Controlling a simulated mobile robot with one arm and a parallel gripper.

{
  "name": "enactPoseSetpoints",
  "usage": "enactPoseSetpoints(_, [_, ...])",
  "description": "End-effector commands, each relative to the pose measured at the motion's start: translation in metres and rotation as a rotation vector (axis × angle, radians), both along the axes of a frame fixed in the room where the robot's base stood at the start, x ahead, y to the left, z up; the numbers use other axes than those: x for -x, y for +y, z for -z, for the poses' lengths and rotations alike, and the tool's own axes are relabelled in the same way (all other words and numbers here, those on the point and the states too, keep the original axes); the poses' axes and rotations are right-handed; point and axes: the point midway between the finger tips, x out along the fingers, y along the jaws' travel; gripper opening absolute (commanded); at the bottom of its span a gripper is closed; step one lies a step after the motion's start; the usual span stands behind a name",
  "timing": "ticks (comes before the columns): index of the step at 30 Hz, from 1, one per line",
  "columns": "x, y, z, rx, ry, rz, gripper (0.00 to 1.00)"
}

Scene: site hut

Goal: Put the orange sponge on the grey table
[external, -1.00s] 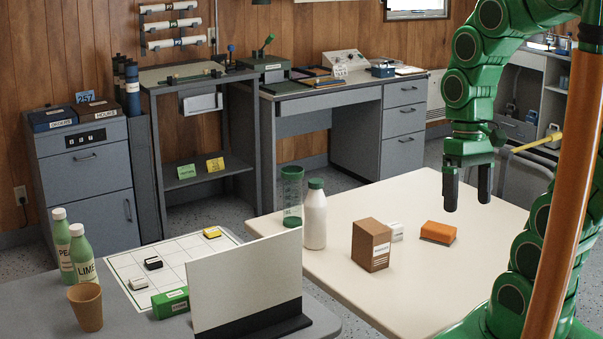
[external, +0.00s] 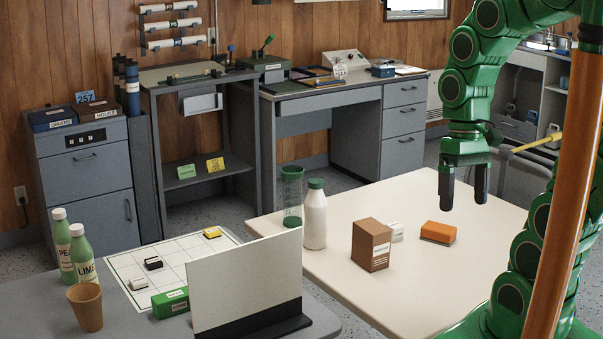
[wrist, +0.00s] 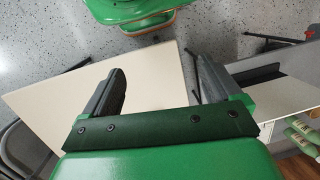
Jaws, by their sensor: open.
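The orange sponge (external: 438,232) has a dark underside and lies on the cream table (external: 440,290), right of a brown box. My gripper (external: 463,202) is open and empty, above the cream table and the sponge, fingers pointing down. In the wrist view my gripper (wrist: 155,88) shows its two fingers spread apart over the cream table (wrist: 60,95); the sponge is not visible there. The grey table (external: 50,310) stands at the front left, beside the cream table.
The brown box (external: 371,246), a small white block (external: 397,231), a white bottle (external: 314,215) and a green tumbler (external: 292,195) stand on the cream table. The grey table holds a white panel (external: 245,285), a gridded sheet (external: 185,250), green bottles (external: 83,255) and a cup (external: 86,307).

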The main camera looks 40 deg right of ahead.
Motion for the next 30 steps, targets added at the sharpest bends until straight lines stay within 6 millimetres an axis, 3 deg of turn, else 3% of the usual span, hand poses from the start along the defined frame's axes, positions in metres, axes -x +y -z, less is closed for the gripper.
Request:
enactPoseSetpoints(9, [-0.050,0.021,0.019,-0.197,0.049,0.194,0.92])
enactPoseSetpoints(16, [-0.090,0.027,0.031,-0.340,0.079,0.358,0.92])
enactPoseSetpoints(23, [-0.130,0.020,0.043,-0.477,0.109,0.542,0.92])
enactPoseSetpoints(30, [-0.173,-0.001,0.057,-0.614,0.130,0.757,0.92])
